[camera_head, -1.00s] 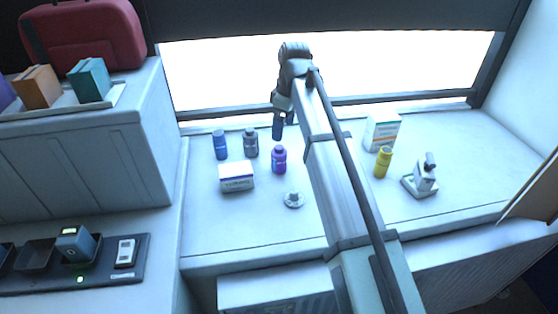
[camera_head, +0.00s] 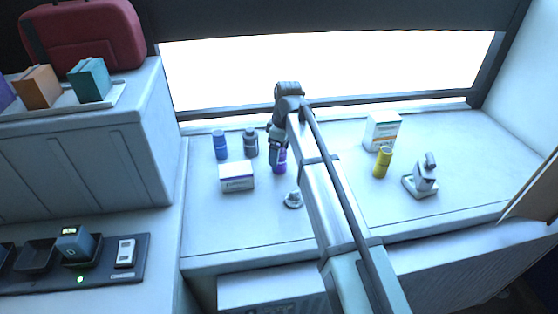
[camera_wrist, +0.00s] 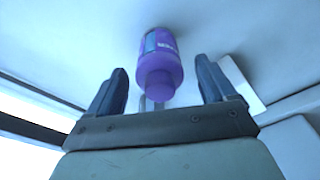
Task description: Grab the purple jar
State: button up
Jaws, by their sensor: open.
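The purple jar (camera_head: 280,167) stands on the white counter, partly hidden behind my gripper in the head view. My gripper (camera_head: 276,158) is above it and overlaps its top in that view. In the wrist view the purple jar (camera_wrist: 160,62) shows its cap end toward the camera and a blue and white label on its side. It lies between the two fingers of my gripper (camera_wrist: 160,88), nearer the far side of the fingertips. The fingers are spread, with visible gaps on both sides of the jar.
A blue jar (camera_head: 220,145), a grey jar (camera_head: 250,142) and a white box (camera_head: 237,177) stand left of the purple jar. A small round metallic item (camera_head: 293,200) lies in front. A yellow jar (camera_head: 382,162), a carton (camera_head: 382,131) and a white device (camera_head: 421,178) stand right.

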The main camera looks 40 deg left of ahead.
aim_at(281, 169)
jog(key=shift+a+f, duration=0.2)
jog(key=shift+f, duration=1.35)
jog(key=shift+c, duration=0.3)
jog(key=c, duration=1.2)
jog(key=shift+o, duration=0.2)
jog(key=shift+r, duration=0.15)
